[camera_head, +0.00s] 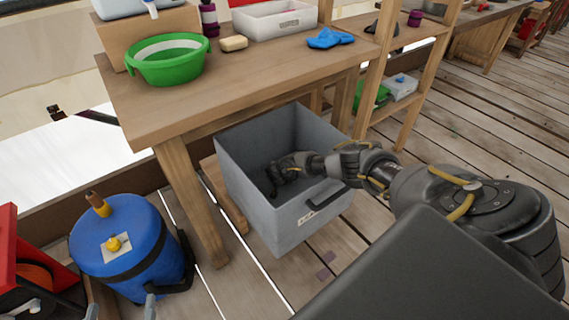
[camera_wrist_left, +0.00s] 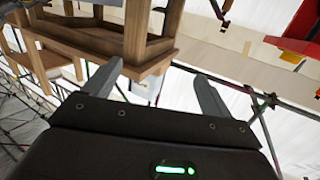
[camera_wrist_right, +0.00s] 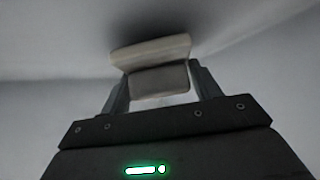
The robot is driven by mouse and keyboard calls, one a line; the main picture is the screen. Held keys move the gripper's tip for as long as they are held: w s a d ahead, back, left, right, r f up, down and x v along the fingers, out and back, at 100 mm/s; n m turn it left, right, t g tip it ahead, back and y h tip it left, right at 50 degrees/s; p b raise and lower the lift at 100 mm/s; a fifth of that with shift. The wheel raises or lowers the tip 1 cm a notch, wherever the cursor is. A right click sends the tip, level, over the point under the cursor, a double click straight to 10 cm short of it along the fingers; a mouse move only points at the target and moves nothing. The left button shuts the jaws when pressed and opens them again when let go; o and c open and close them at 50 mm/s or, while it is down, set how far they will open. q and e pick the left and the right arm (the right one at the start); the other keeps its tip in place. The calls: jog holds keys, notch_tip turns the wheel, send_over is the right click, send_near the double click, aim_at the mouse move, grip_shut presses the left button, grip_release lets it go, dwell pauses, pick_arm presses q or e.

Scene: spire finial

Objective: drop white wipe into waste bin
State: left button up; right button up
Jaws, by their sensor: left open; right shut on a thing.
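The waste bin (camera_head: 283,225) is a grey open-topped box on the plank floor, beside the workbench. My right arm comes in from the right in the head view and reaches over the bin's rim. My right gripper (camera_head: 275,181) is down inside the bin. In the right wrist view, the right gripper (camera_wrist_right: 158,84) is shut on the white wipe (camera_wrist_right: 152,52), a pale folded piece between its fingers, with plain grey surfaces around. The wipe is hidden in the head view. My left gripper (camera_wrist_left: 158,82) is open and empty in the left wrist view.
The wooden workbench (camera_head: 150,115) holds a green basin (camera_head: 167,62), a sponge (camera_head: 233,43), a blue cloth (camera_head: 330,38) and a white tray (camera_head: 275,20). A blue canister (camera_head: 125,240) stands on the floor at left. A wooden shelf (camera_head: 408,85) stands behind the bin.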

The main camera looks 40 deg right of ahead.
jog(key=shift+f, duration=0.3)
jog(key=o, duration=0.9)
pick_arm(q)
jog(key=shift+d+r+t, duration=0.25)
jog(key=shift+r+t, duration=0.05)
jog(key=shift+r, duration=0.15)
pick_arm(e)
jog(key=shift+o, duration=0.2)
jog(key=shift+r, duration=0.15)
jog(key=shift+s+a+r+p, duration=0.1)
jog(key=shift+a+r+p, duration=0.05)
jog(key=shift+r+p, duration=0.25)
jog(key=shift+s+a+r+p, duration=0.1)
jog(key=shift+r+p, duration=0.2)
jog(key=shift+r, duration=0.15)
jog(key=p+v, duration=0.1)
jog(key=v, duration=0.2)
jog(key=shift+p, duration=0.35)
pick_arm(q)
jog(key=s+a+f+n+g+y+p, duration=0.3)
jog(key=s+a+f+g+y, duration=0.4)
jog(key=s+a+f+g, duration=0.3)
notch_tip(320, 180, down, 5)
jog(key=a+g, duration=0.2)
jog(key=shift+s+a+r, duration=0.15)
jog(key=shift+s+a, duration=0.2)
jog(key=shift+s, duration=0.05)
pick_arm(e)
jog(key=v, duration=0.8)
